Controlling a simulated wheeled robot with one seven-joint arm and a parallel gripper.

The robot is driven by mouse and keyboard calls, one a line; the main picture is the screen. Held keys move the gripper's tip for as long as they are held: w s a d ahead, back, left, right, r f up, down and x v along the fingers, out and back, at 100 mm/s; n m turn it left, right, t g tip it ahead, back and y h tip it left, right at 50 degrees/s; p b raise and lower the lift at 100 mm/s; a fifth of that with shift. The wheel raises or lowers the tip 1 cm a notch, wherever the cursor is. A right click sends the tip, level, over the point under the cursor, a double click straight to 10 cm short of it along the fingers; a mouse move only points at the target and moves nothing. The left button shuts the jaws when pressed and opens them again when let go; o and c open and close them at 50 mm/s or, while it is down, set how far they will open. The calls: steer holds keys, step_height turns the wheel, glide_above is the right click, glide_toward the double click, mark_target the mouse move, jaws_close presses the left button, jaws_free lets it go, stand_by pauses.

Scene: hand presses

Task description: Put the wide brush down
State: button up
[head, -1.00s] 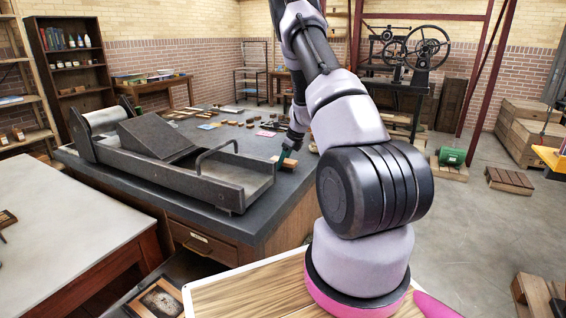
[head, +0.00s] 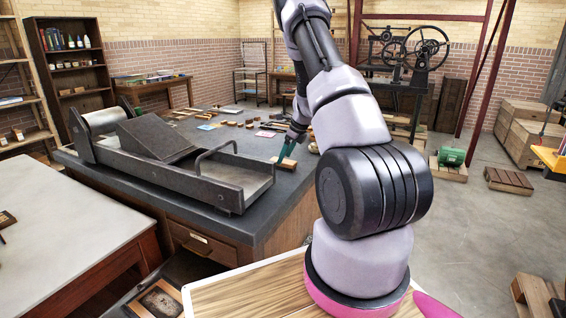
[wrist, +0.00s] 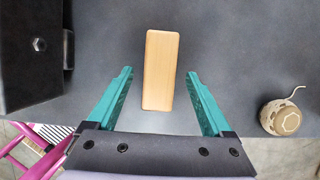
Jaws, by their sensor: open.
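The wide brush (wrist: 160,70), showing as a plain pale wooden block, lies on the dark tabletop in the wrist view. It also shows near the table's right edge in the head view (head: 287,164). My gripper (wrist: 159,76) is open, with its two teal fingers spread on either side of the brush. Dark gaps show between the brush and both fingers. In the head view my gripper (head: 286,156) is at the brush. The brush's underside is hidden.
A dark metal press (head: 205,175) fills the table's left part; its edge shows at the wrist view's upper left. A ball of twine (wrist: 283,117) sits right of my gripper. Several small wooden pieces and coloured cards lie farther back. Bare tabletop surrounds the brush.

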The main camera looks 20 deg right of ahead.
steer(key=v, duration=0.8)
steer(key=s+a+r+n+t+y, duration=0.1)
steer(key=s+a+r+n, duration=0.55)
steer(key=r, duration=0.45)
steer(key=s+a+r+n, duration=0.55)
steer(key=a+r, duration=0.25)
steer(key=r, duration=0.4)
steer(key=s+a+r+n+t+h, duration=0.1)
steer(key=s+a+r+n, duration=0.1)
steer(key=s+n, duration=0.4)
steer(key=s+a+r+n+t, duration=0.1)
steer(key=s+a+r+n, duration=0.2)
steer(key=s, duration=1.2)
steer(key=a+n, duration=0.1)
steer(key=n, duration=0.2)
steer(key=shift+s+a+r+t+h, duration=0.2)
steer(key=shift+s+r+t+h, duration=0.1)
steer(key=shift+h, duration=0.1)
